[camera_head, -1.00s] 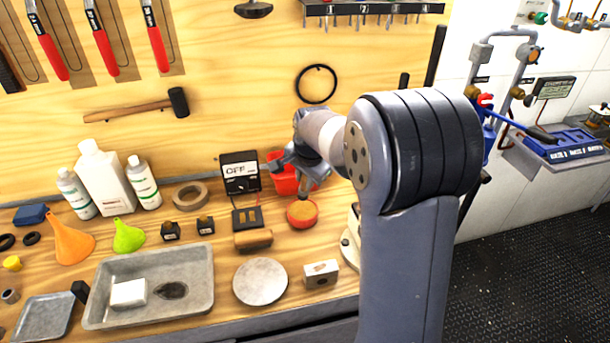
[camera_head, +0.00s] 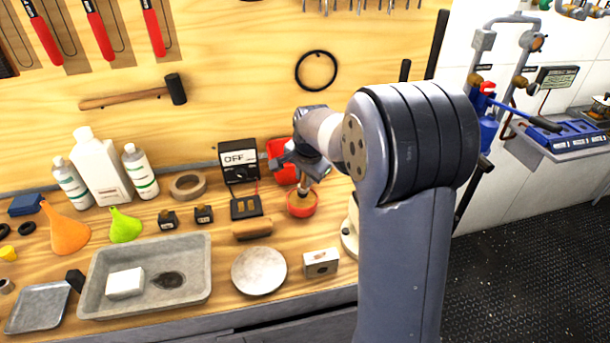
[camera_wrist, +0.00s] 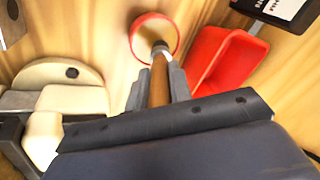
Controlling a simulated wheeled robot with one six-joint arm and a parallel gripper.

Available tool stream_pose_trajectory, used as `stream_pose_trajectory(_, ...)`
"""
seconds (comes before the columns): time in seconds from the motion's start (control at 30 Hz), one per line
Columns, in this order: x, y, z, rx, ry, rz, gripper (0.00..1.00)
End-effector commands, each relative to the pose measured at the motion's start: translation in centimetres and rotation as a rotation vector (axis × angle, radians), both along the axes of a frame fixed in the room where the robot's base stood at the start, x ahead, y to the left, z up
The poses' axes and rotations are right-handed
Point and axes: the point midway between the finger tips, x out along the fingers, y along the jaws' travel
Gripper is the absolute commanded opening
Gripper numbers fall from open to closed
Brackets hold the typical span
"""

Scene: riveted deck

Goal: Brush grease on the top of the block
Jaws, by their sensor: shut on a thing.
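The metal block (camera_head: 320,263) sits near the bench's front edge, with a round hole in its facing side. A grey corner with a dark hole in the wrist view (camera_wrist: 10,26) looks like the same block. My gripper (camera_head: 303,172) is shut on the brush, whose wooden handle (camera_wrist: 159,82) runs between the fingers in the wrist view. The brush head points down into the round red grease pot (camera_head: 301,208), also in the wrist view (camera_wrist: 134,38). The bristle tip is hidden, so contact with the grease cannot be told. The block's top looks bare.
A red bin (camera_head: 280,150) stands behind the pot, beside an OFF meter (camera_head: 239,158). A pale round disc (camera_head: 258,271), a wooden piece (camera_head: 252,229) and a grey tray (camera_head: 200,292) lie left of the block. Bench between pot and block is clear.

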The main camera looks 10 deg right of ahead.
Motion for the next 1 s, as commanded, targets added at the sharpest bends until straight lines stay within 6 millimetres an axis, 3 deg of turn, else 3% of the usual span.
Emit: stream_pose_trajectory(1.0,0.0,0.0,-1.1,0.000,0.000,0.000,0.00)
